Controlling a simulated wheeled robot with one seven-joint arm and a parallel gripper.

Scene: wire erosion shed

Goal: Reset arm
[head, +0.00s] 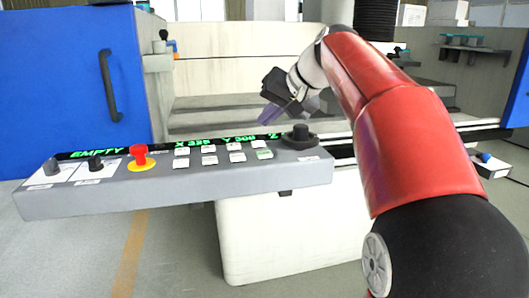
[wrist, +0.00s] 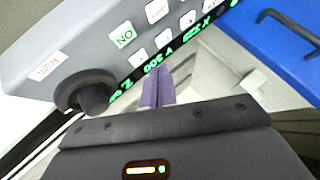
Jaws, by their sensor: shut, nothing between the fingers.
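My gripper (head: 270,115) is at the end of my red and black arm, just above and behind the right part of the grey control panel (head: 200,185). Its purple fingers point down and left, are closed together, and hold nothing. In the wrist view the fingers (wrist: 157,90) show beside the panel's green display and black knob. The gripper appears apart from the panel.
The panel carries a red emergency button (head: 140,155), several white keys and a black knob (head: 299,133) near the gripper. A blue door (head: 60,90) with a black handle (head: 108,85) is at left. Grey machine steps (head: 230,110) lie behind. Floor at front left is clear.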

